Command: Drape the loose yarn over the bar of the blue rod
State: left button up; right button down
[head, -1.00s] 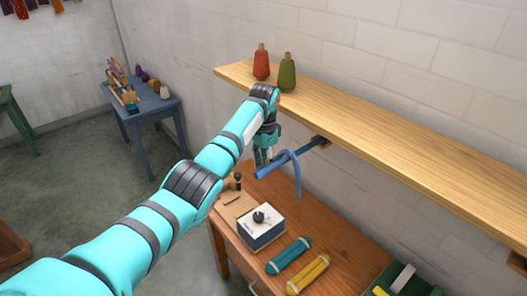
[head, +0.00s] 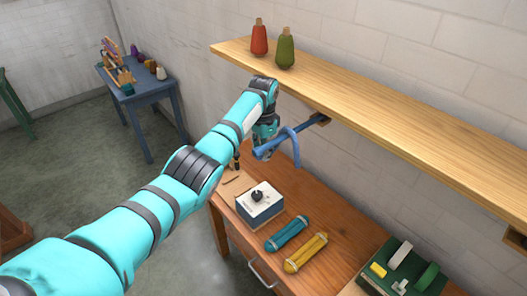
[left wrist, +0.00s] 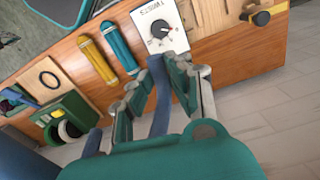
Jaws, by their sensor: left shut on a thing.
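The blue rod (head: 313,121) sticks out from under the shelf's front edge. The blue yarn (head: 297,152) arches over the bar, with one end hanging free on the right side. My left gripper (head: 265,146) is beside the rod's outer end, on the left side of the bar, and partly hides the rod and yarn there. In the left wrist view its fingers (left wrist: 160,82) are shut on a blue strand of the yarn (left wrist: 161,105). A blurred blue shape at that view's lower left is too close to identify. My right gripper is not in view.
The wooden shelf (head: 400,112) runs above, with a red cone (head: 259,40) and a green cone (head: 285,50) on it. Below, the workbench (head: 325,215) holds a white dial box (head: 260,206), teal (head: 287,234) and yellow (head: 306,253) skeins and a green box (head: 400,265).

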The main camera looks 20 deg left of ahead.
pick_arm(q)
jog(key=o, duration=0.9)
jog(key=shift+o, duration=0.2)
jog(key=o, duration=0.6)
jog(key=shift+c, duration=0.2)
jog(key=shift+o, duration=0.2)
jog(key=o, duration=0.4)
jog(key=shift+c, duration=0.2)
